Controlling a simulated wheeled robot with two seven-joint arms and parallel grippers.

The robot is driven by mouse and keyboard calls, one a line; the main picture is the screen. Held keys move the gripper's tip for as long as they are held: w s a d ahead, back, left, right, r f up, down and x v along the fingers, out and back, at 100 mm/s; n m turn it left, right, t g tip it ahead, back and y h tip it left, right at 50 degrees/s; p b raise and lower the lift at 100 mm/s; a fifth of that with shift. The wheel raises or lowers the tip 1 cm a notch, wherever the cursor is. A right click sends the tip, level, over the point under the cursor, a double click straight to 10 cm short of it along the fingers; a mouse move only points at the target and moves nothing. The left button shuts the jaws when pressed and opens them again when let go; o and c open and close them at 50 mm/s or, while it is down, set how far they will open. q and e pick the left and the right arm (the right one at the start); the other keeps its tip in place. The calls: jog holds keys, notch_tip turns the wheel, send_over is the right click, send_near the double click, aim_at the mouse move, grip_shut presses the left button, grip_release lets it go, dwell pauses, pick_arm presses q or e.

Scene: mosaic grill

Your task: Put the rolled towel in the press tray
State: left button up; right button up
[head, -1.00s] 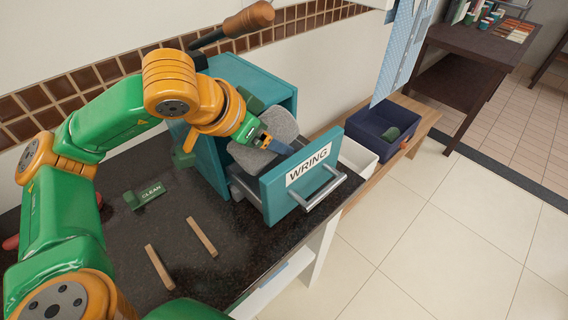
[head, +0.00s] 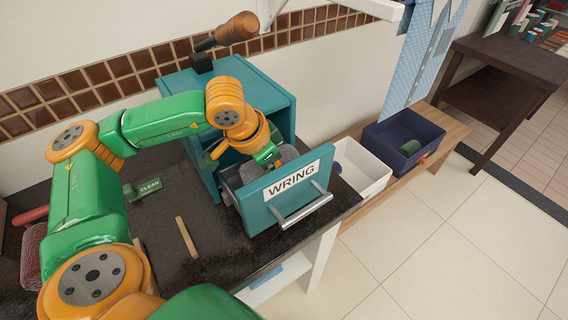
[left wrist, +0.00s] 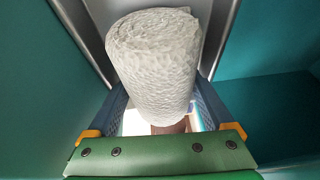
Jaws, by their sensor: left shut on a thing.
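The rolled towel (head: 287,155), grey-white and textured, is down inside the pulled-out press tray, mostly hidden behind the teal front panel marked WRING (head: 292,182). My left gripper (head: 272,163) is shut on it from above. In the left wrist view the towel (left wrist: 152,60) sits between the two fingers of my left gripper (left wrist: 157,108), with the grey metal walls of the press tray (left wrist: 228,25) on both sides. Whether the towel touches the tray floor is hidden. My right gripper is not in view.
The teal press cabinet (head: 270,92) stands behind the tray, with a wooden-handled lever (head: 237,29) above. A green CLEAN block (head: 143,189) and a wooden strip (head: 187,237) lie on the dark counter. A white bin (head: 362,172) and a navy bin (head: 402,140) stand on a bench to the right.

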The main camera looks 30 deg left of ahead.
pick_arm(q)
jog(key=shift+s+a+r, duration=0.2)
jog(key=shift+s+a, duration=0.1)
jog(key=shift+s, duration=0.35)
jog(key=shift+f, duration=0.1)
jog(key=shift+w+f, duration=0.15)
jog(key=shift+f, duration=0.05)
jog(key=o, duration=1.2)
jog(key=shift+w, duration=0.15)
jog(key=shift+c, duration=0.2)
jog(key=shift+r+p, duration=0.3)
jog(key=shift+r, duration=0.1)
jog(key=p+v, duration=0.7)
jog(key=v, duration=0.4)
jog(key=shift+s+r, duration=0.2)
jog(key=shift+s, duration=0.1)
jog(key=shift+s+a+r, duration=0.1)
jog(key=shift+s, duration=0.05)
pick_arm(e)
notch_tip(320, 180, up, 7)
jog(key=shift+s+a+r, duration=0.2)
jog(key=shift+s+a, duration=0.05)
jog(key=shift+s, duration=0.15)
